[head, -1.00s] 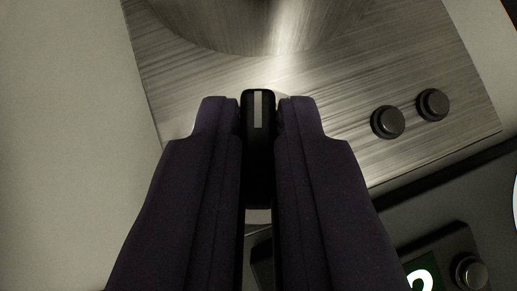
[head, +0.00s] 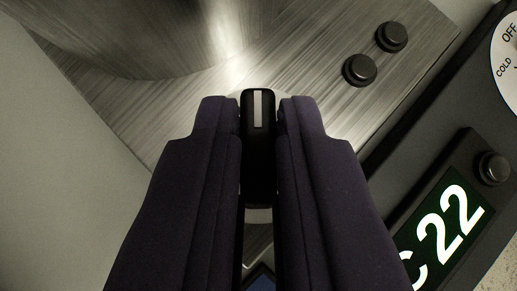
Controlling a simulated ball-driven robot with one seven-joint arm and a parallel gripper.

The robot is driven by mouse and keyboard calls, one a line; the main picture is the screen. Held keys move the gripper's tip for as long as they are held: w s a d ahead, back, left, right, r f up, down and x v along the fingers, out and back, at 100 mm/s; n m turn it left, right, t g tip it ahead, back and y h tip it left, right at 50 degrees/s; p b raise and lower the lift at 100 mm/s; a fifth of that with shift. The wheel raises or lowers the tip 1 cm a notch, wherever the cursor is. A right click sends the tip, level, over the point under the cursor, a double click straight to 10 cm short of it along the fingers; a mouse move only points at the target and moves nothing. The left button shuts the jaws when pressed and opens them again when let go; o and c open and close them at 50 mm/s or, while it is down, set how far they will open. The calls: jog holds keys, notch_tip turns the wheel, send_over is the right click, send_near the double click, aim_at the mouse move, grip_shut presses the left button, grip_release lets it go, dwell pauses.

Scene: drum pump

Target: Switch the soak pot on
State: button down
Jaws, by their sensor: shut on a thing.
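My gripper (head: 259,112) is shut on a black knob (head: 258,165) with a pale stripe, which stands upright between the two dark fingers. The knob sits at the lower part of a brushed-metal panel (head: 310,75); a pale ring shows partly around its base. A rounded metal body (head: 140,35), perhaps the soak pot, rises at the upper left. Markings around the held knob are hidden by the fingers.
Two black buttons (head: 360,70) (head: 391,36) stand on the panel to the right. A dark unit at the right has a lit display (head: 449,232) reading 22, a small knob (head: 492,168) and a white dial (head: 508,62) marked OFF and COLD.

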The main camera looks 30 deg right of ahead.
jog(key=shift+s+f, duration=0.3)
jog(key=shift+f, duration=0.05)
jog(key=c, duration=1.2)
grip_release()
jog(key=shift+o, duration=0.2)
jog(key=shift+w, duration=0.25)
jog(key=shift+s+a+r, duration=0.1)
jog(key=shift+s+r, duration=0.05)
jog(key=shift+r, duration=0.15)
jog(key=p+v, duration=0.1)
jog(key=v, duration=0.6)
jog(key=shift+a, duration=0.15)
